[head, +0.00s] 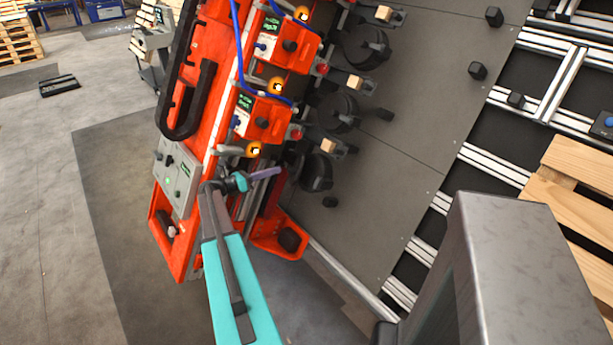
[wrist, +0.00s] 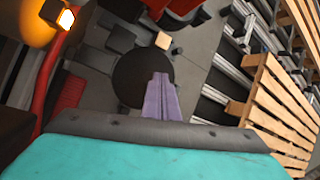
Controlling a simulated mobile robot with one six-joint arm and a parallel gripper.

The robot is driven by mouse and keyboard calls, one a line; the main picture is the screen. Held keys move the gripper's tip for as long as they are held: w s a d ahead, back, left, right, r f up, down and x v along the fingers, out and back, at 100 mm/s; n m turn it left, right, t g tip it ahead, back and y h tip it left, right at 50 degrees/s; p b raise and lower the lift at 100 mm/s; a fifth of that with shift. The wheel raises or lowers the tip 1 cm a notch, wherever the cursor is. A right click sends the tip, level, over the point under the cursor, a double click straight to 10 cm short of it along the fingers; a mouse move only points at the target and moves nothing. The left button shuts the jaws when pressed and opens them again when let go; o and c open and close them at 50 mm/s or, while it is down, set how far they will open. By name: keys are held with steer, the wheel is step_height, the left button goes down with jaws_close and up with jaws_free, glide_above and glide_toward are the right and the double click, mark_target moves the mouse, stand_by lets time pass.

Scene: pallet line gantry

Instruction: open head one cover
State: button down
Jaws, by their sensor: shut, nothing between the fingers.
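The orange gantry frame carries a row of orange head units in the head view: an upper one (head: 272,36) and a lower one (head: 262,118), each with a small dark label too small to read. I cannot tell which is head one or pick out its cover. My gripper (head: 268,173) has purple fingers, shut and empty, at the lower end of the row, just below the lowest amber lamp (head: 254,150). In the wrist view the fingers (wrist: 163,92) are together in front of a dark round disc (wrist: 133,78). No contact is clear.
A grey control panel (head: 177,175) is on the frame's left. Blue hoses (head: 241,55) run along the heads. Wooden-tipped black clamps line the grey plate (head: 430,90). A wooden pallet (head: 570,180) lies on rails at right. A glowing amber lamp (wrist: 65,18) is at the wrist view's upper left.

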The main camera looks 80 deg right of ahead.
steer(key=w+a+f+m+t+y, duration=0.2)
steer(key=w+a+f, duration=0.1)
steer(key=a+f, duration=0.8)
steer(key=w+a+f+m+t+y, duration=0.1)
steer(key=w+a+f+t, duration=0.2)
steer(key=a+f, duration=0.85)
steer(key=w+a+f+m+t+y, duration=0.25)
steer(key=a+f, duration=0.35)
steer(key=a, duration=1)
steer(key=s+a+f+m+y, duration=0.2)
steer(key=s+a, duration=0.2)
steer(key=a, duration=0.8)
steer(key=s+a+f+m+y, duration=0.2)
steer(key=s+a+f+m, duration=0.1)
steer(key=a, duration=1)
steer(key=s+a+f+m+y, duration=0.2)
steer(key=s+a, duration=0.4)
steer(key=a, duration=0.7)
steer(key=shift+f+t+y, duration=0.35)
steer(key=shift+f, duration=0.25)
steer(key=shift+m, duration=0.25)
